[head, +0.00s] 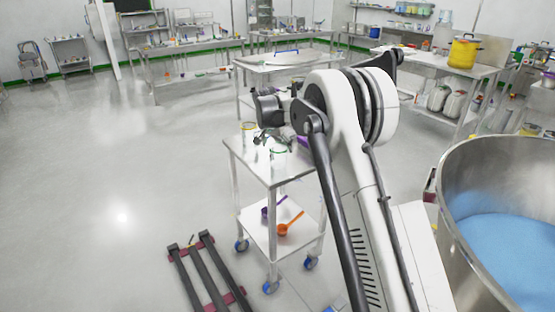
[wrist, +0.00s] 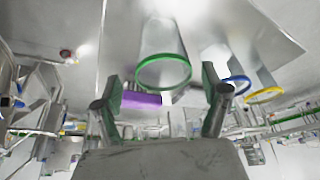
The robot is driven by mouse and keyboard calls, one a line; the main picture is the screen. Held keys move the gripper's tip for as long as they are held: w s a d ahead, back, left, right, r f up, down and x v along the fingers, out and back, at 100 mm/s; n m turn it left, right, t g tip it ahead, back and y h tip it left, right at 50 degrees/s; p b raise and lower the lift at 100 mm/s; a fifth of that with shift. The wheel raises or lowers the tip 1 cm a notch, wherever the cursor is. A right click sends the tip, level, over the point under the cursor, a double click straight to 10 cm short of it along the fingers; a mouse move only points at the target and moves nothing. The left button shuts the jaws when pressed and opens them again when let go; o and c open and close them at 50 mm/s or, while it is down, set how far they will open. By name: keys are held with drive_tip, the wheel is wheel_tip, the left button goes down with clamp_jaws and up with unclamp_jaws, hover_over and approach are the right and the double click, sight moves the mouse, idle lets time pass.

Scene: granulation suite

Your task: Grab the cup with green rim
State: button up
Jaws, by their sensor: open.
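The clear cup with a green rim (wrist: 163,70) shows in the wrist view just past my fingertips, lined up with the gap between them. In the head view its green rim (head: 279,151) shows on the top of a white cart (head: 258,172). My gripper (wrist: 162,88) is open, with a finger to each side and nothing held. In the head view my gripper (head: 270,136) is over the cart top, close to the cup and partly hidden by my own arm. I cannot tell whether the fingers touch the cup.
A blue-rimmed cup (wrist: 236,85) and a yellow-rimmed cup (wrist: 265,95) stand to the right in the wrist view. A purple item (wrist: 141,99) is near the green rim. An orange scoop (head: 290,224) lies on the lower shelf. A steel vat (head: 462,225) stands at right.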

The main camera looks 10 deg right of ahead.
sight(279, 155)
drive_tip(key=shift+a+x, duration=0.15)
drive_tip(key=shift+x, duration=1.4)
drive_tip(key=shift+a+x, duration=0.15)
drive_tip(key=shift+x, duration=1.4)
drive_tip(key=shift+s, duration=0.1)
drive_tip(key=shift+c, duration=0.5)
drive_tip(key=c, duration=1.1)
